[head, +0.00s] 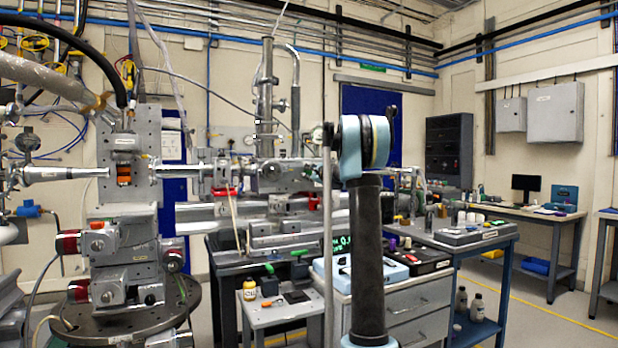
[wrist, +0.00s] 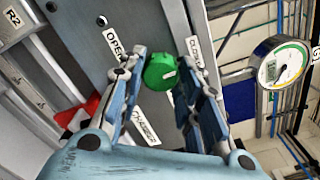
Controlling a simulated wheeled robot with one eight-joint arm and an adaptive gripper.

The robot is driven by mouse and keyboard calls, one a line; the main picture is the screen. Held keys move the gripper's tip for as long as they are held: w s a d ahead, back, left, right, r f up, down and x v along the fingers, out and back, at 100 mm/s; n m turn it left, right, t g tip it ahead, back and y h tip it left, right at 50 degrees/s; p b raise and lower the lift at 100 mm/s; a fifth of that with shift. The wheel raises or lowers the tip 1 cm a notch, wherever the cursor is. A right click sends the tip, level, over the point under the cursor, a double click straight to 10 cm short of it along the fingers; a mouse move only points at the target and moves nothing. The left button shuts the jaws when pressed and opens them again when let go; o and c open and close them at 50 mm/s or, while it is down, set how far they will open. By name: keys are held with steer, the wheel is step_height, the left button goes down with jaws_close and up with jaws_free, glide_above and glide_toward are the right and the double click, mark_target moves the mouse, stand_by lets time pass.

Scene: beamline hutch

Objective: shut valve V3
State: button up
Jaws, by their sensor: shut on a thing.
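In the wrist view a green valve knob (wrist: 158,72) sits on a grey panel (wrist: 85,30). A pale mark shows on its right part. An OPEN label (wrist: 114,41) is to its upper left, and a second label (wrist: 194,50), apparently CLOSED, is to its upper right. A third label (wrist: 145,127) below is too hard to read, so I cannot confirm the valve's name. My gripper (wrist: 166,70) has a finger on each side of the knob and is shut on it. The fingers hide part of the panel. I cannot make out my gripper or this knob in the head view.
A round gauge (wrist: 276,64) stands right of the panel in the wrist view. A red and white part (wrist: 77,113) lies left of my fingers. In the head view, beamline equipment (head: 120,245) fills the left, and a blue bench (head: 470,238) stands at right, with open floor beyond.

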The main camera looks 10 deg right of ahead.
steer(key=o, duration=1.1)
steer(key=shift+d+f, duration=0.25)
steer(key=shift+d+r, duration=0.1)
steer(key=shift+d, duration=0.05)
steer(key=shift+a, duration=0.25)
steer(key=v, duration=1.2)
